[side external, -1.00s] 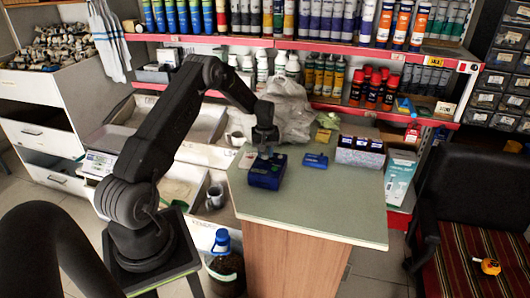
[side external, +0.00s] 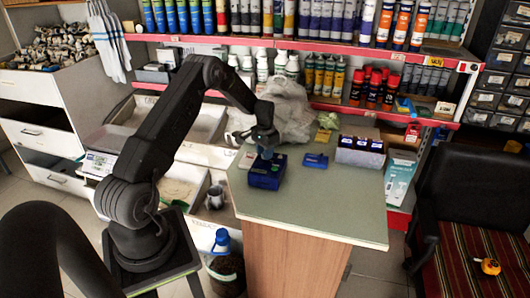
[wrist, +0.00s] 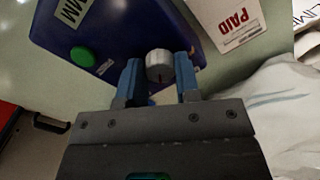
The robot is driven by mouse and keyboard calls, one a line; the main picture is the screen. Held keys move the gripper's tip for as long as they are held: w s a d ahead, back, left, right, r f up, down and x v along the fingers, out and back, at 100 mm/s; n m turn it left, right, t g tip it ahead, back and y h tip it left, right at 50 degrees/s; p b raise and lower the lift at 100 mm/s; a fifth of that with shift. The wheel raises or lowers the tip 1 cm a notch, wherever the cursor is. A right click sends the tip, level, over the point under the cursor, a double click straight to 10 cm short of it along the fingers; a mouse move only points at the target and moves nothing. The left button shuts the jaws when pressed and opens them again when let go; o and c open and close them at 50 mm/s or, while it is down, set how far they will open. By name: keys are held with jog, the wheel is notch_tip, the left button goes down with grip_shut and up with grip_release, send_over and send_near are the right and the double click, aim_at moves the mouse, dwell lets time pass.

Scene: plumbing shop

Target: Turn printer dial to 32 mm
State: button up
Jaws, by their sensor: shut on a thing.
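The blue printer (side external: 265,178) stands on the counter's left part, below my gripper (side external: 266,154). In the wrist view the printer (wrist: 120,25) shows a green round button (wrist: 83,56) and part of a label. The scale numbers cannot be read, so the dial's setting cannot be told.
A smaller blue item (side external: 315,160) and a box with dark blue things (side external: 360,152) stand to the right. A "PAID" card (wrist: 228,22) lies close to the printer. A crumpled pale bag (side external: 285,112) is behind. The counter's front (side external: 320,210) is clear.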

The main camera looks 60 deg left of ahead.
jog(key=shift+m, duration=2)
jog(key=o, duration=0.9)
notch_tip(320, 180, up, 14)
jog(key=shift+f, duration=0.1)
